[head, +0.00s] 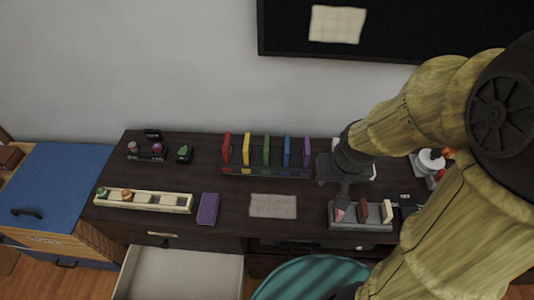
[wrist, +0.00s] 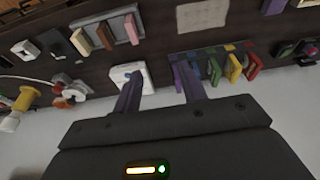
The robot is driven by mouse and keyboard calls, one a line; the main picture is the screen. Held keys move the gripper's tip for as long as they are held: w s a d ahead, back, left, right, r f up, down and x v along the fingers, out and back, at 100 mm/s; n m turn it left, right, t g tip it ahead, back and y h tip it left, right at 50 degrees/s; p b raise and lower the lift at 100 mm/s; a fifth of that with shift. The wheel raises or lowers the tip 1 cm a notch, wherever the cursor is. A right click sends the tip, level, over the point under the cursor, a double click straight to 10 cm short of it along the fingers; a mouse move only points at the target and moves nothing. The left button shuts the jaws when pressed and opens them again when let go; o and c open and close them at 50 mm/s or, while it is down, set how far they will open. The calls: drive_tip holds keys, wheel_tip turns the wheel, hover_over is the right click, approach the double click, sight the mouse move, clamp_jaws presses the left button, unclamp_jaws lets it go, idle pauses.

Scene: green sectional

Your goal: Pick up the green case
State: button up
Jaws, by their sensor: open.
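The green case (head: 266,149) stands upright in a dark rack (head: 266,173), between a yellow case (head: 246,149) and a blue case (head: 287,151). In the wrist view the picture is turned round, and the green case (wrist: 214,71) shows right of the fingers. My gripper (wrist: 158,76) is open with nothing between its fingers. In the head view my gripper (head: 338,168) is right of the rack, beyond the purple case (head: 306,152). The wrist view shows a white box (wrist: 128,77) behind the left finger.
A red case (head: 226,149) stands at the rack's left end. A tray with small blocks (head: 360,222) lies at the front right. A paper sheet (head: 272,206), a lying purple box (head: 208,209) and a long cream tray (head: 142,202) are on the dark desk (head: 225,190). An open drawer (head: 180,275) sticks out below.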

drive_tip(key=w+a+f+t+b, duration=0.7)
drive_tip(key=w+a+f+b, duration=0.1)
drive_tip(key=w+a+f, duration=0.45)
drive_tip(key=s+a+f+t+b, duration=0.3)
drive_tip(key=a+f+t+b, duration=0.2)
drive_tip(key=f+t+b, duration=0.1)
drive_tip(key=shift+f+t+h+b, duration=0.3)
drive_tip(key=shift+t+h, duration=0.1)
drive_tip(key=shift+t, duration=0.5)
drive_tip(key=w+b, duration=0.1)
drive_tip(key=b, duration=0.2)
drive_tip(key=w+b, duration=0.1)
drive_tip(key=b, duration=0.2)
drive_tip(key=shift+d+f+m, duration=0.1)
drive_tip(key=shift+f+m, duration=0.15)
drive_tip(key=shift+m, duration=0.05)
drive_tip(key=b, duration=0.3)
drive_tip(key=shift+w+r, duration=0.1)
drive_tip(key=shift+w, duration=0.15)
